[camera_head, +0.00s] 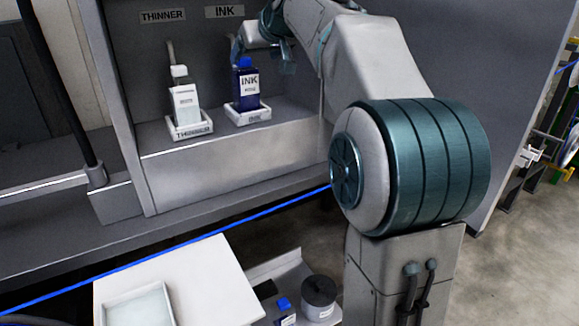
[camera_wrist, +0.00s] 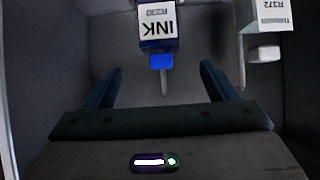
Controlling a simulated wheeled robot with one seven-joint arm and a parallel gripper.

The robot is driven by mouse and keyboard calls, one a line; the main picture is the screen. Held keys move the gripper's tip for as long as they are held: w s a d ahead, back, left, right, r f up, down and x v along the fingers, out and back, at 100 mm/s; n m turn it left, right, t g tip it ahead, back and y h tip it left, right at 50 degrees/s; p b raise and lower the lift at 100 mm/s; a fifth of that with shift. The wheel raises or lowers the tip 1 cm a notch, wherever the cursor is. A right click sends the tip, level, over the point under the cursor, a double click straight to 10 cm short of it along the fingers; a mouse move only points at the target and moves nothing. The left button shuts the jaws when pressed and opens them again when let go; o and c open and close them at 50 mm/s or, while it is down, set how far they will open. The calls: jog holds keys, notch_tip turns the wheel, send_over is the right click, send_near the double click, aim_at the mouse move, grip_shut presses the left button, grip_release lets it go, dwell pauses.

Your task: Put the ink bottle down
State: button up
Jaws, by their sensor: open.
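The ink bottle (camera_head: 248,88) is dark blue with a white INK label and stands upright in the white tray marked INK (camera_head: 254,117). In the wrist view the ink bottle (camera_wrist: 158,30) shows upside down with its blue cap (camera_wrist: 161,61) toward my gripper. My gripper (camera_wrist: 162,85) is open, its two fingers spread wide on either side of the cap line, and no finger touches the bottle in that view. In the head view my gripper (camera_head: 262,48) is just above and behind the bottle's top, partly hidden.
A white thinner bottle (camera_head: 186,104) stands in the THINNER tray (camera_head: 190,130) to the left. The cabinet walls close in around the shelf (camera_head: 230,150). A blue cable (camera_head: 190,239) runs below it. A white table (camera_head: 215,275), another blue-capped bottle (camera_head: 284,308) and a dark jar (camera_head: 319,292) are lower down.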

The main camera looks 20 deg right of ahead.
jog(key=shift+s, duration=0.1)
jog(key=s+a+f+m+g+h, duration=0.1)
jog(key=s+f+g, duration=0.2)
jog(key=s+f, duration=1.2)
jog(key=s+a+f+m+g+h, duration=0.1)
jog(key=s+f+g, duration=0.3)
jog(key=s+f, duration=1.1)
jog(key=s, duration=0.6)
jog(key=shift+f, duration=0.25)
jog(key=shift+s, duration=0.1)
